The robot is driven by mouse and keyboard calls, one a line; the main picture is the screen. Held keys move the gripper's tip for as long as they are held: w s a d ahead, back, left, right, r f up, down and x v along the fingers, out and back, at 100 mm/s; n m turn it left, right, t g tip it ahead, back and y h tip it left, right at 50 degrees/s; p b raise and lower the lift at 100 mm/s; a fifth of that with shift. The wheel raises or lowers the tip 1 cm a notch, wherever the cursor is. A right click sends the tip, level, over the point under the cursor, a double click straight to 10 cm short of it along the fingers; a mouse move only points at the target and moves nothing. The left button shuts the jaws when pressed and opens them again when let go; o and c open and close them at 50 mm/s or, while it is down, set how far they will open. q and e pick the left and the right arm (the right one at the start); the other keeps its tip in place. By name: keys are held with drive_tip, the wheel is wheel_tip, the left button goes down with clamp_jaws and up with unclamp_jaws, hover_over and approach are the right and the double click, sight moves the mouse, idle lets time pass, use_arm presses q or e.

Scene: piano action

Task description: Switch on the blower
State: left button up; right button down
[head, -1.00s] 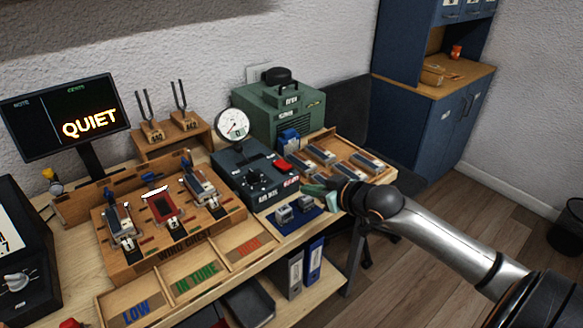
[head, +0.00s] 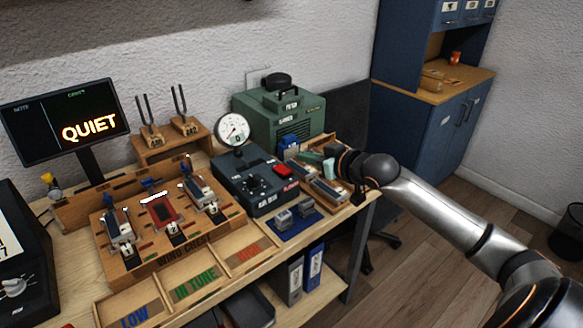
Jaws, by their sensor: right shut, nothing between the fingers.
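The green blower box (head: 279,117) stands at the back of the bench against the wall, with a dark round cap on top and labels on its front. A blue part (head: 289,141) sits at its lower front; I cannot make out its setting. My right gripper (head: 318,162) is shut and empty, in front of the green box and over the wooden tray (head: 345,193) at the bench's right end. It hides part of that tray. My left gripper is out of view.
A dark control box (head: 246,186) with a knob, a red switch (head: 283,170) and a round gauge (head: 232,128) stands left of my gripper. A blue mat (head: 289,231) with small grey blocks lies in front. The screen (head: 66,120) reads QUIET.

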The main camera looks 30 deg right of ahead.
hover_over(287, 171)
drive_tip(key=s, duration=0.1)
wheel_tip(287, 171, down, 3)
drive_tip(key=shift+r, duration=0.1)
drive_tip(key=f, duration=0.2)
drive_tip(key=shift+s+f, duration=0.3)
drive_tip(key=shift+s, duration=0.05)
drive_tip(key=shift+s+f, duration=0.1)
drive_tip(key=shift+f, duration=0.55)
drive_tip(key=shift+s+f+t+b, duration=0.2)
drive_tip(key=shift+f+t+b, duration=0.3)
drive_tip(key=shift+f+b, duration=0.35)
drive_tip(key=shift+r+p, duration=0.85)
drive_tip(key=shift+r, duration=0.05)
wheel_tip(287, 171, up, 4)
drive_tip(key=p, duration=0.3)
drive_tip(key=shift+s+f+p, duration=0.15)
drive_tip(key=shift+f+p, duration=0.1)
drive_tip(key=shift+p, duration=0.05)
drive_tip(key=s, duration=1)
drive_tip(key=shift+d+r+b, duration=0.3)
drive_tip(key=shift+d, duration=0.15)
